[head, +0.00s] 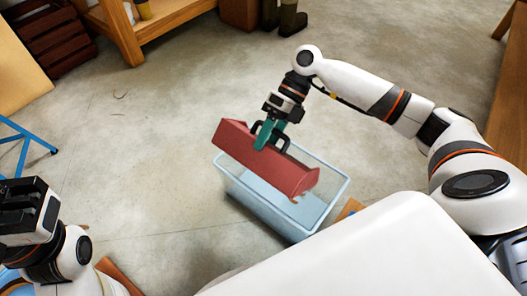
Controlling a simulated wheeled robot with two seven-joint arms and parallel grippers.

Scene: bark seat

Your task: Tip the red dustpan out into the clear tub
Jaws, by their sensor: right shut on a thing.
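The red dustpan (262,162) hangs over the clear tub and is tilted, its right end lower than its left. My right gripper (268,135) is shut on the dustpan's teal handle. The clear tub (337,191) stands on the floor under the dustpan; its bottom looks pale blue. A small brownish bit shows at the dustpan's lower right edge, over the tub. The dustpan hides the tub's far left part, and the dustpan's inside is mostly hidden. My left gripper (30,205) is at the lower left, away from both; its jaw opening is unclear.
A wooden bench (130,40) stands at the back left near a dark slatted crate (52,35). Dark boots (285,18) stand at the back. A blue metal frame (22,140) is at the left edge. The concrete floor left of the tub is clear.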

